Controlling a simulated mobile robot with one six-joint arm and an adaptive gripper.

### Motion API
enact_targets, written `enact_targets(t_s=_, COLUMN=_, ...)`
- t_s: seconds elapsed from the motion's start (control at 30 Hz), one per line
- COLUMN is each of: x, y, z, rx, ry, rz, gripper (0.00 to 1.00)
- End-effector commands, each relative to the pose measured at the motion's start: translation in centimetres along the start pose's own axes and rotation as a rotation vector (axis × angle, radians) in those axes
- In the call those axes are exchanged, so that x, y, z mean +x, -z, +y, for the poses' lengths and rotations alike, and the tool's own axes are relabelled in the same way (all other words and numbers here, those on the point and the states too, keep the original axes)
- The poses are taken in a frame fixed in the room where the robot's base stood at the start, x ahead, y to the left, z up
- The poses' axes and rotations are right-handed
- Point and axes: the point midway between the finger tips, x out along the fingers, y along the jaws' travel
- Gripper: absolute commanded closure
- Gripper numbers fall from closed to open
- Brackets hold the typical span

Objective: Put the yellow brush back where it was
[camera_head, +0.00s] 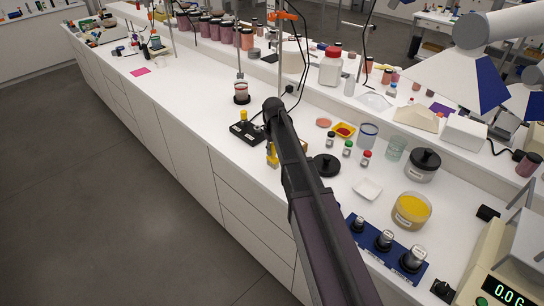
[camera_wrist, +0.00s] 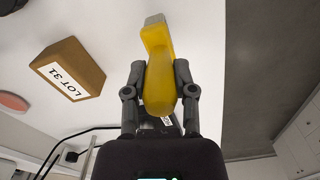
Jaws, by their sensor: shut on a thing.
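My gripper (camera_wrist: 160,85) is shut on the yellow brush (camera_wrist: 160,62), one finger on each side of its rounded yellow body. The brush's narrower end with a pale grey tip points away from my gripper, toward the top of the wrist view. In the head view the brush (camera_head: 272,155) shows as a small yellow piece beside my dark arm, over the front part of the white bench. My arm hides most of the gripper there. I cannot tell whether the brush touches the bench.
A tan block labelled LOT 31 (camera_wrist: 68,68) is close by. A black plate (camera_head: 247,133) with a yellow-topped item is left of my arm. A black lid (camera_head: 326,165), small bottles (camera_head: 347,148) and a white dish (camera_head: 367,188) are to the right. Bench front left is clear.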

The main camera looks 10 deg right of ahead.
Motion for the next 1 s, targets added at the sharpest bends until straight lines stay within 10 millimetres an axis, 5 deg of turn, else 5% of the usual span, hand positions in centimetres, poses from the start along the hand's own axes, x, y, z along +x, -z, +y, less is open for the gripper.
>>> enact_targets(t_s=0.73, x=1.81, y=-0.01, z=0.03, rx=0.0, ry=0.0, rz=0.0, gripper=1.0)
enact_targets(t_s=0.77, x=1.69, y=-0.01, z=0.04, rx=0.0, ry=0.0, rz=0.0, gripper=0.57)
enact_targets(t_s=0.83, x=1.66, y=-0.01, z=0.04, rx=0.0, ry=0.0, rz=0.0, gripper=0.36)
enact_targets(t_s=1.0, x=1.66, y=-0.01, z=0.03, rx=0.0, ry=0.0, rz=0.0, gripper=0.31)
